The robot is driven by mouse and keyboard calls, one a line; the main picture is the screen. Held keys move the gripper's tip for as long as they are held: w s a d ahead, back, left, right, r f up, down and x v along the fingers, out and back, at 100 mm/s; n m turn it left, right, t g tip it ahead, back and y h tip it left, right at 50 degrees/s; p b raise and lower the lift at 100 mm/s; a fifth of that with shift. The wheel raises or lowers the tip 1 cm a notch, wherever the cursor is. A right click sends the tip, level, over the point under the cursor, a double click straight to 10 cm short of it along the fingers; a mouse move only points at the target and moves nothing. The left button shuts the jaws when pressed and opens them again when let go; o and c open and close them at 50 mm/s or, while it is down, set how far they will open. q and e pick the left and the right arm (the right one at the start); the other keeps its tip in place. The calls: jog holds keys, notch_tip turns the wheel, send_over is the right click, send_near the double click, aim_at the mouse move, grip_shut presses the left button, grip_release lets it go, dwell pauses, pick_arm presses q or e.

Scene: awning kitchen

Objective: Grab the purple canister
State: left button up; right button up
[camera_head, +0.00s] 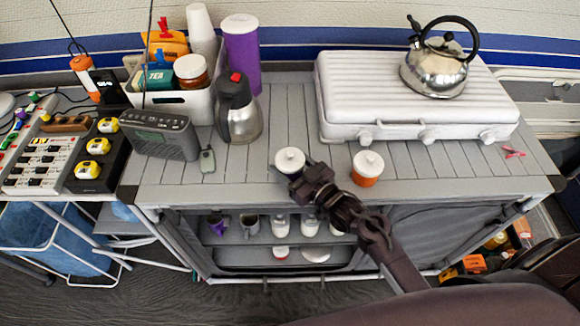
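A tall purple canister (242,60) with a pale lid stands at the back of the grey slatted counter, behind the steel jug. A short canister with a white lid (290,159) stands near the counter's front edge. My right gripper (298,178) is at its front right side and hides most of its body, so its colour is unclear. I cannot tell whether the fingers touch it, or whether they are open or shut. My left gripper is not in view.
A steel jug (238,110), a radio (160,136) and a white bin (185,104) fill the left. A white stove (345,92) with a kettle (437,72) stands behind. Mid-counter is clear.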

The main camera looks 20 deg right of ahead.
jog(key=c, duration=0.4)
jog(key=shift+c, duration=0.2)
